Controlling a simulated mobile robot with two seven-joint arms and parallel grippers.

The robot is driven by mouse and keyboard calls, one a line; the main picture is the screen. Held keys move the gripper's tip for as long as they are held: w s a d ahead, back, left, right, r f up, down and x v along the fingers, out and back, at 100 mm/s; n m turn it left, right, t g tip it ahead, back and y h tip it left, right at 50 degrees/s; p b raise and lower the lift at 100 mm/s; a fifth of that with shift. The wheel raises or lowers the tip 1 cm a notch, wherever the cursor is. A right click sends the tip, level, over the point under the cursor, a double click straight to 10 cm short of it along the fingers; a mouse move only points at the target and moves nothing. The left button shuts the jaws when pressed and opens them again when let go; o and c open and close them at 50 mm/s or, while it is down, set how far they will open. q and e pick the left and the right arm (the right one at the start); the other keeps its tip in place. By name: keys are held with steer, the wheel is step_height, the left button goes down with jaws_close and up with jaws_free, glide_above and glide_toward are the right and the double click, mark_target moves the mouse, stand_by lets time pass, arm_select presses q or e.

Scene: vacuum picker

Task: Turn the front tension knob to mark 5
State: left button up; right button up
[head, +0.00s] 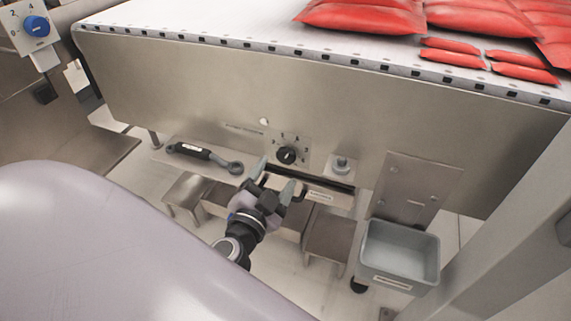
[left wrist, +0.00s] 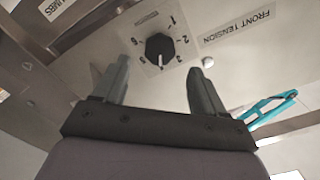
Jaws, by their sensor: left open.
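The front tension knob (head: 287,155) is small and black, on a pale dial plate on the steel front panel below the belt. In the left wrist view the knob (left wrist: 160,46) shows upside down, with numbers around it and a "FRONT TENSION" label (left wrist: 237,25) beside it. Its white pointer line faces the bottom of that picture; the mark it meets is too small to read surely. My left gripper (head: 273,178) is open and empty, just in front of and below the knob. In the left wrist view its fingers (left wrist: 166,66) are spread wide, apart from the knob.
A dark-handled wrench-like tool (head: 205,156) lies on a ledge left of the knob. A push button (head: 341,165) is to the right. A grey bin (head: 400,254) hangs lower right. Red bags (head: 362,15) lie on the belt. A blue knob (head: 37,26) is far left.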

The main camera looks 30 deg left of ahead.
mark_target(285, 159)
arm_select(q)
steer(key=shift+p+x, duration=0.4)
steer(key=shift+x, duration=2)
arm_select(e)
steer(key=shift+s+d+f, duration=0.1)
steer(key=shift+s+d, duration=0.1)
steer(key=shift+d, duration=0.2)
arm_select(q)
steer(key=c, duration=1.1)
steer(key=shift+o, duration=0.2)
steer(key=shift+m, duration=0.4)
arm_select(e)
steer(key=shift+f, duration=0.15)
arm_select(q)
steer(key=shift+d+m, duration=0.1)
steer(key=shift+m, duration=0.5)
steer(key=m, duration=0.3)
steer(key=shift+f, duration=0.1)
steer(key=shift+m, duration=2.4)
arm_select(e)
steer(key=shift+a, duration=0.15)
